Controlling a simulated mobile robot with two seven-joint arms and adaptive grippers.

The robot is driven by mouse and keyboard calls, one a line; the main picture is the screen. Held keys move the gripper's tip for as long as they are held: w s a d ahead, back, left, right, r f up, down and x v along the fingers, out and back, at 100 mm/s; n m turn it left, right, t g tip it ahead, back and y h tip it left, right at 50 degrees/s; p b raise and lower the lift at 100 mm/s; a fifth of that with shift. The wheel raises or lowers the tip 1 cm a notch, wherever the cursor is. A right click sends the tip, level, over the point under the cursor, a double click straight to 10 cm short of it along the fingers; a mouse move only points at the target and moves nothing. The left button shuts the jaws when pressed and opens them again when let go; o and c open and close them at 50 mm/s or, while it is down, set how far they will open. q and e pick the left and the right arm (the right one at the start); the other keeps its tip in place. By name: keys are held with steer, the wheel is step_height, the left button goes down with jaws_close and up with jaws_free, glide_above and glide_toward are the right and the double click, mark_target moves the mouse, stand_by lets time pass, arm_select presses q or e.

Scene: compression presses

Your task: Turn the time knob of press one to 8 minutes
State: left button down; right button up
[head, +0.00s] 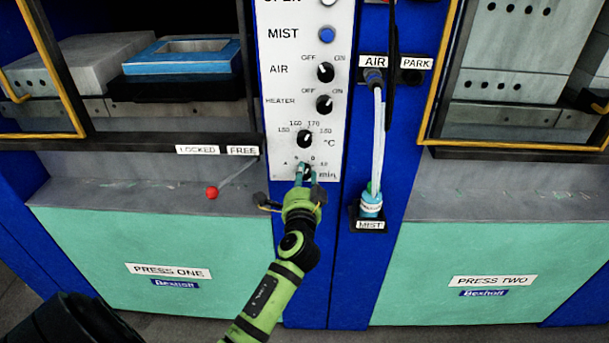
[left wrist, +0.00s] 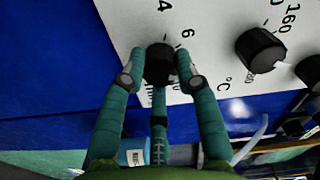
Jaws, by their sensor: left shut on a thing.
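In the left wrist view the gripper (left wrist: 160,76) is shut on the knob, with a fingertip at each side. The fingers partly hide the knob, and I cannot read its pointer. My right gripper is not in view.
Above sit the temperature knob (head: 305,139), heater knob (head: 324,104) and air knob (head: 325,72). A red-tipped lever (head: 212,192) sticks out at left. A pale hose (head: 378,140) runs down to the MIST holder (head: 370,225) at right.

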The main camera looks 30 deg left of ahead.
arm_select(q)
steer(key=shift+a+f, duration=0.1)
steer(key=shift+f, duration=0.15)
stand_by(0.3)
steer(key=c, duration=0.9)
jaws_free()
steer(key=shift+a+r, duration=0.1)
steer(key=v, duration=1.2)
